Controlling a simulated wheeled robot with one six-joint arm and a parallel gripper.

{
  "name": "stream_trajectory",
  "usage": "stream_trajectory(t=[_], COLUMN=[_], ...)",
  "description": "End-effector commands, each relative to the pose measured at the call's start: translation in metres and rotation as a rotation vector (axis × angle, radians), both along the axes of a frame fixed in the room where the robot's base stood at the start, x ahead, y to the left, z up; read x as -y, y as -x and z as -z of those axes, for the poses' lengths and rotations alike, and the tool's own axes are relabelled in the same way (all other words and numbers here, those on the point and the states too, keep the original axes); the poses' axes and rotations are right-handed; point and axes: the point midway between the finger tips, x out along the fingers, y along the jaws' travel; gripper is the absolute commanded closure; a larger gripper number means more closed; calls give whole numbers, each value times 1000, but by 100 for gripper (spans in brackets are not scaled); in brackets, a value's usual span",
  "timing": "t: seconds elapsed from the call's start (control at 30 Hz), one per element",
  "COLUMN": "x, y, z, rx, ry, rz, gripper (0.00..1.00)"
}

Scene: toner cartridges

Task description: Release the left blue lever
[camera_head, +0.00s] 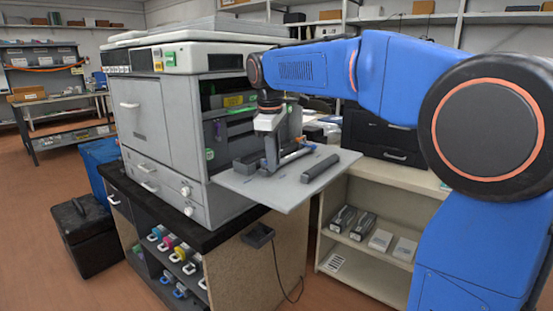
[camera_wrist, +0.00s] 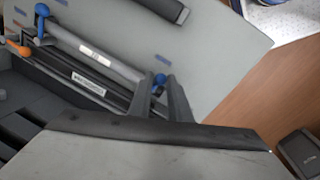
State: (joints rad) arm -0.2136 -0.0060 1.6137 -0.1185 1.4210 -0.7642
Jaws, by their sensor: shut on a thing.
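The printer (camera_head: 160,110) has its grey side door (camera_head: 280,193) folded down flat like a shelf. A long grey cartridge unit (camera_wrist: 100,62) with white labels lies across this area in the wrist view. One blue lever (camera_wrist: 160,79) sits at its near end, between my gripper's fingertips (camera_wrist: 161,88); the fingers partly hide it. A second blue lever (camera_wrist: 41,11) stands at the far end, with an orange lever (camera_wrist: 17,47) beside it. In the head view, my gripper (camera_head: 271,160) points down at the left part of the unit and hides the held lever.
A separate dark bar (camera_head: 321,168) lies on the open door, right of the unit. A black box (camera_head: 382,138) stands on the shelf unit behind. Coloured toner bottles (camera_head: 170,242) fill the cabinet below.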

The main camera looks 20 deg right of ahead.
Motion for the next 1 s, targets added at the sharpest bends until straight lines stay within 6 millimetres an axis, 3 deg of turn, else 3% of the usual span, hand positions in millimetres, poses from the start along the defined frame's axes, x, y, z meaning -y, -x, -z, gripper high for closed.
stream_trajectory(t=[0.6,1.0], x=[-34,-47], y=[0,-5], z=[-1,-1], rx=[2,5], ry=[-3,-4], rz=[571,837], gripper=[100,100])
